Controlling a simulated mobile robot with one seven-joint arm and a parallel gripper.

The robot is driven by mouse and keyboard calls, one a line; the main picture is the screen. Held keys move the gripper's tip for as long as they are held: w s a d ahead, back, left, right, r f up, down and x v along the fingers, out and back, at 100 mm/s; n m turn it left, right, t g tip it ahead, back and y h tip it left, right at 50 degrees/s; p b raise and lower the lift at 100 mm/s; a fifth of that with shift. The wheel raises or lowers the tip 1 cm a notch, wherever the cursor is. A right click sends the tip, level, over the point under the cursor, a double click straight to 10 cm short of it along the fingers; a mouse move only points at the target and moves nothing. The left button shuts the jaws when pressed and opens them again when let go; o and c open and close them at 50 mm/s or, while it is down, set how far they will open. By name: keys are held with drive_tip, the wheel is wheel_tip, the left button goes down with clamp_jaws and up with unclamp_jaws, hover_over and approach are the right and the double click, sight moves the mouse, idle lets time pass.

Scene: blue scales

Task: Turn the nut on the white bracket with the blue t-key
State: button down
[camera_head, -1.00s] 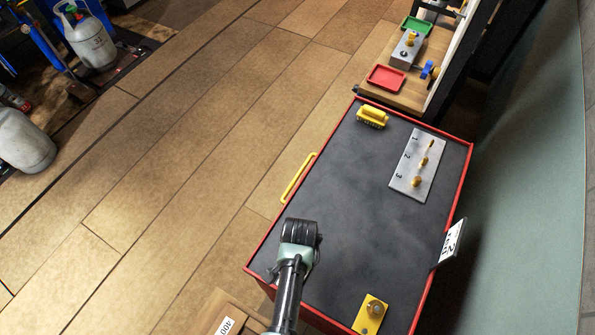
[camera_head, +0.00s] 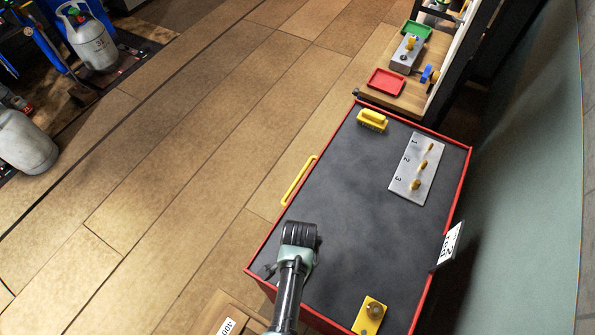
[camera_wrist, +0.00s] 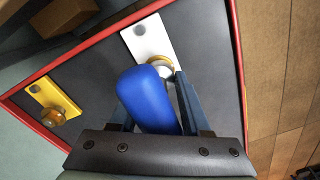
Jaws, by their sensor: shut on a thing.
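The blue t-key (camera_wrist: 145,93) fills the middle of the wrist view. My gripper (camera_wrist: 153,100) is shut on it, one dark finger on each side. Just beyond the key is the white bracket (camera_wrist: 147,37), a flat plate with a hole near its far end. Its brass-coloured nut (camera_wrist: 160,63) shows partly past the key's far end. The key hides part of the nut, so I cannot tell whether the two are engaged. In the head view, my arm's end is over the dark cart top (camera_head: 340,215) near its left edge and hides the key and white bracket.
A yellow bracket with a nut (camera_head: 371,311) lies at the cart's near edge. A grey numbered plate with yellow pegs (camera_head: 414,170) and a yellow block (camera_head: 372,120) are at the far end. The middle of the cart top is clear. A red rim (camera_head: 459,185) surrounds it.

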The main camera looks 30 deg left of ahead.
drive_tip(key=shift+w, duration=0.1)
drive_tip(key=shift+r+p, duration=3)
